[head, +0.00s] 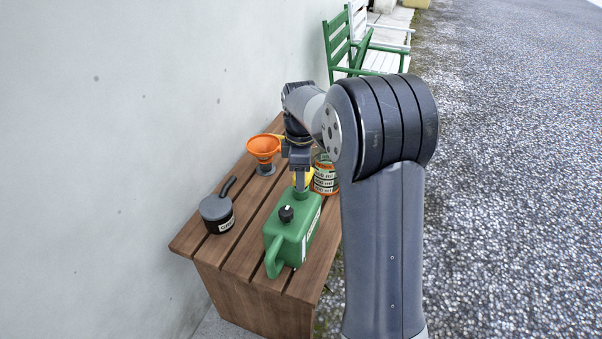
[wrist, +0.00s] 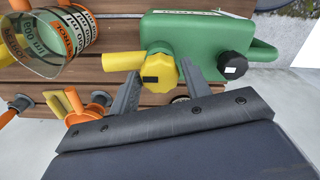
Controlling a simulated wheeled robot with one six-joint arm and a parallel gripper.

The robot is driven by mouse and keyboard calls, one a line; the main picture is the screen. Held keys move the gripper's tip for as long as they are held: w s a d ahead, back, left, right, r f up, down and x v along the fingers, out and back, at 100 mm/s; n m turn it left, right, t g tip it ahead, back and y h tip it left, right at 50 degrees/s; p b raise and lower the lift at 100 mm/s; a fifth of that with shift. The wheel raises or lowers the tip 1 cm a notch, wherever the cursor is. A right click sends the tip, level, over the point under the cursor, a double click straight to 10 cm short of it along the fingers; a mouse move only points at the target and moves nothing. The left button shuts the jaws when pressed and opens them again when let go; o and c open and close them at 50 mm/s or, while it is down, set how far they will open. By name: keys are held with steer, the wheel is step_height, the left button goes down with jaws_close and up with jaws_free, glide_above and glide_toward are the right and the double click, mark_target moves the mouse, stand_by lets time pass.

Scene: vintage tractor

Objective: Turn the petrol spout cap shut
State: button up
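The green petrol can (head: 285,245) stands on the wooden bench, and it also shows in the wrist view (wrist: 196,32). Its yellow spout (wrist: 122,61) points left in the wrist view. The yellow spout cap (wrist: 161,72), ridged with a dark mark, sits at the spout's base on the can. A separate black cap (wrist: 232,65) is further right on the can. My gripper (wrist: 158,68) is open, with one finger on each side of the yellow cap. A gap shows at the left finger; contact at the right finger is unclear. In the head view my gripper (head: 301,182) is above the can's far end.
A clear container with orange print (wrist: 68,38) stands just beyond the spout. An orange funnel (head: 263,147) and a dark lidded pot (head: 217,212) stand on the bench (head: 250,255) near the wall. Green and white chairs (head: 375,50) are behind; gravel lies open to the right.

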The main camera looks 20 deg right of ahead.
steer(key=c, duration=0.7)
steer(key=shift+o, duration=0.2)
steer(key=m+p, duration=0.2)
steer(key=shift+r+m+p, duration=0.2)
steer(key=shift+m+p, duration=0.1)
steer(key=shift+m, duration=0.1)
steer(key=m+p, duration=0.2)
steer(key=m, duration=0.1)
steer(key=shift+m, duration=0.3)
steer(key=m+p, duration=0.3)
steer(key=m, duration=0.3)
steer(key=shift+f, duration=0.1)
steer(key=m+p, duration=0.1)
steer(key=m, duration=0.4)
steer(key=shift+m, duration=0.3)
steer(key=shift+f, duration=0.1)
